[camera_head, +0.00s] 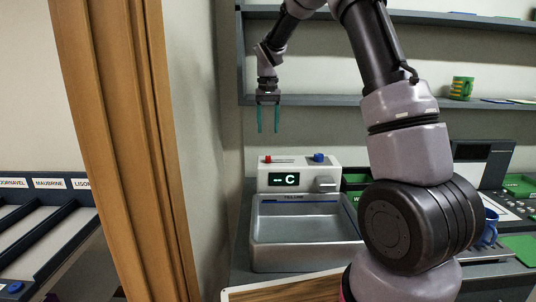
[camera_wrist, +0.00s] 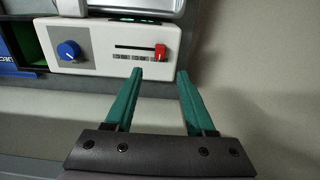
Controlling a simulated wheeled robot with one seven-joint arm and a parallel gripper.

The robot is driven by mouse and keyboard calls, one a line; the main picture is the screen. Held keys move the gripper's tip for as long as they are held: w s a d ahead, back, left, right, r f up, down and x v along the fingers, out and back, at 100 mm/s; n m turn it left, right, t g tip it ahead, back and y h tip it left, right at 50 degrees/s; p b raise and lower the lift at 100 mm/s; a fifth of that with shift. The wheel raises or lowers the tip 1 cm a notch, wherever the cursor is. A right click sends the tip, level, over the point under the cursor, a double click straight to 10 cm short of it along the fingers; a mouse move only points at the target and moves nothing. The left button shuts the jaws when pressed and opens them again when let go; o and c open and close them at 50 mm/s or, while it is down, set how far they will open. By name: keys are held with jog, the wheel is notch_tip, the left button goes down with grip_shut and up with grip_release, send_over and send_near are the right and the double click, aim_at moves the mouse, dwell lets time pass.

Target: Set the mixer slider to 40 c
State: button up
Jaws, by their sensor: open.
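The mixer is a white box (camera_head: 300,176) at the back of a metal basin, with a front display (camera_head: 284,179) reading "-- C". Its red slider knob (camera_head: 267,159) is at the left of the top. In the wrist view the red slider knob (camera_wrist: 160,51) sits at one end of a dark slot (camera_wrist: 132,46) with small unreadable marks beside it. My gripper (camera_head: 268,130) is open and empty, its green fingers pointing down above the red knob, apart from it. In the wrist view my gripper (camera_wrist: 160,74) has its fingertips on either side of the knob's line.
A blue dial (camera_head: 318,157) stands on the same box, right of the slider. The metal basin (camera_head: 306,252) lies in front. A wooden post (camera_head: 130,150) and wall are close on the left.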

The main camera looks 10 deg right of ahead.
aim_at(268, 159)
notch_tip(268, 159, down, 10)
jog(key=shift+f, duration=0.2)
dwell(0.3)
grip_shut()
dwell(1.2)
